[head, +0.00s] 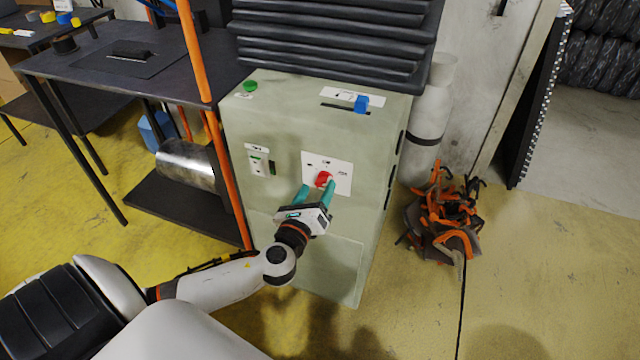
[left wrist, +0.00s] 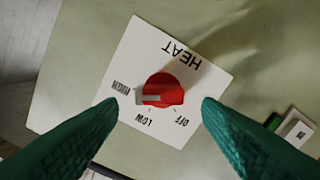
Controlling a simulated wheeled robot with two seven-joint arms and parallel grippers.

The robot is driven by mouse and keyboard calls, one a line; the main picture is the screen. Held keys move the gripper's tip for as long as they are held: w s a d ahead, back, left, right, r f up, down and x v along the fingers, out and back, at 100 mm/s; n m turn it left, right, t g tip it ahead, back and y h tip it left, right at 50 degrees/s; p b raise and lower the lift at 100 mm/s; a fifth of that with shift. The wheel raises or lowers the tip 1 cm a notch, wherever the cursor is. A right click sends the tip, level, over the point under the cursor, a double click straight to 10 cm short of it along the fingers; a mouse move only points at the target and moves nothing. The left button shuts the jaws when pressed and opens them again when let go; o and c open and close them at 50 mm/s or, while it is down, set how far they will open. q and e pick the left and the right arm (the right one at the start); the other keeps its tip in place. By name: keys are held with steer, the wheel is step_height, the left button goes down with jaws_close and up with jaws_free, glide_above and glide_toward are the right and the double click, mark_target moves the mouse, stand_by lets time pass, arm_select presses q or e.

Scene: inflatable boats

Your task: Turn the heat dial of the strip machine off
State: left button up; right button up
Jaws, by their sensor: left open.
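The strip machine (head: 238,118) is a pale green cabinet. Its heat dial is a red knob (head: 323,178) on a white plate on the front face. In the left wrist view the red knob (left wrist: 166,90) shows large, with the plate (left wrist: 200,62) upside down and marked HEAT, HIGH, LOW and OFF. The knob's pale pointer lies to the left in that view, near the HIGH mark and away from OFF. My left gripper (head: 316,191) is open in front of the dial, its green fingers (left wrist: 159,104) on either side of the knob with gaps. My right gripper is not in view.
The machine's top has a green button (head: 250,86) and a blue slider knob (head: 361,103). A small switch panel (head: 258,159) sits left of the dial. An orange post (head: 194,50) and dark table (head: 130,70) stand left. Orange clamps (head: 444,220) lie piled right.

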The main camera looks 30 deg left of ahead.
mark_target(324, 180)
arm_select(q)
steer(key=shift+x, duration=1.45)
steer(key=shift+c, duration=0.6)
steer(key=c, duration=0.9)
steer(key=shift+o, duration=0.2)
